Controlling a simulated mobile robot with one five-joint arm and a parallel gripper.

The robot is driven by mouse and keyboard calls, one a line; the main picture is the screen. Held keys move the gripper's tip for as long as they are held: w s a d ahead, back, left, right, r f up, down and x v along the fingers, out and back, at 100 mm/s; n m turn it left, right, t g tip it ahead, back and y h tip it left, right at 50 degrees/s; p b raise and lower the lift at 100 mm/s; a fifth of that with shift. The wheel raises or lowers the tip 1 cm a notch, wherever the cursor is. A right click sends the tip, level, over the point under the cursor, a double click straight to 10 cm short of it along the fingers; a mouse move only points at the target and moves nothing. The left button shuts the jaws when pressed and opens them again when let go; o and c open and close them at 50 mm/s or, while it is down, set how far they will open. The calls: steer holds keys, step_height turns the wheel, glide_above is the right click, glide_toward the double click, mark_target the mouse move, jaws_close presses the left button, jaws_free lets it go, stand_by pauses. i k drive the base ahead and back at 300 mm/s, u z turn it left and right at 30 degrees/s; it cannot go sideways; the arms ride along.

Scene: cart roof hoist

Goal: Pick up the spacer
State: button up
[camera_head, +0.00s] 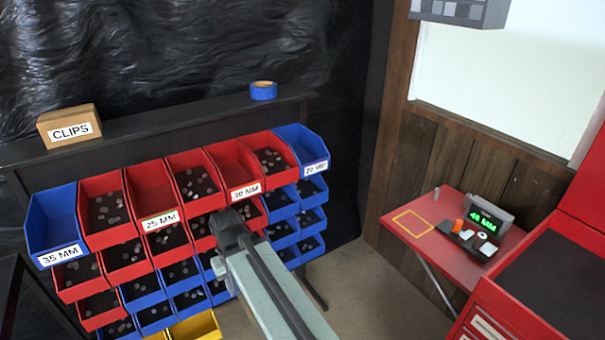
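No object is marked as the spacer. A small grey upright cylinder (437,193) stands at the back left corner of the red side table (390,222), and it may be a spacer, but I cannot tell for sure. Small round pieces lie in many of the bins, too small to identify. My gripper (232,222) is the dark end of my arm, in front of the red bins at the centre and well left of the side table. Its fingers are not clear, so its opening and any held thing cannot be told.
A rack of red and blue bins has labels including 35 MM (60,256) and 25 MM (160,220). A CLIPS box (69,127) and blue tape (263,91) sit on its ledge. The side table holds a green-lit display (487,217), an orange piece (458,226) and a yellow-outlined square (412,223).

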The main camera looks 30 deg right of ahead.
mark_target(481, 237)
steer(key=z, duration=1.2)
steer(key=k, duration=0.95)
steer(key=z, duration=0.15)
steer(key=i, duration=1.45)
steer(key=u, duration=0.15)
